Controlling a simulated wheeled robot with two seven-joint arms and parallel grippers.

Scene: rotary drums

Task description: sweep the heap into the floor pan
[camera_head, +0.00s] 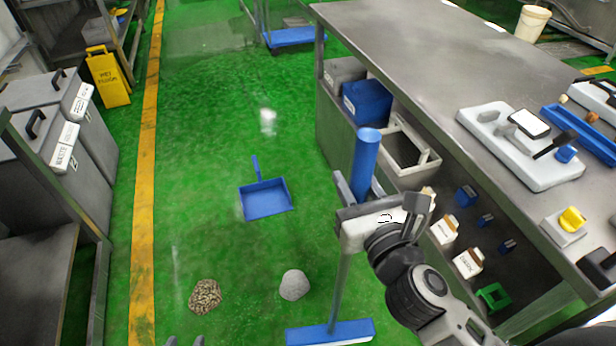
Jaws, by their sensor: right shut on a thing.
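A blue floor pan (266,199) with an upright handle lies on the green floor near the middle of the view. Two heaps lie nearer to me: a brown speckled heap (205,296) on the left and a pale grey heap (294,285) to its right. My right gripper (366,205) is shut on the blue-topped handle of a broom (337,290). Its wide blue head (330,332) is low at the bottom edge, right of and nearer than the grey heap. Whether the head touches the floor I cannot tell. Only two fingertips of my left gripper (185,341) show at the bottom edge, apart and empty.
A steel bench (430,50) with shelves of bins and small boxes stands close on the right. Grey waste bins (60,120) and a yellow wet-floor sign (108,76) stand left of a yellow floor line (146,200). The floor between is mostly clear.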

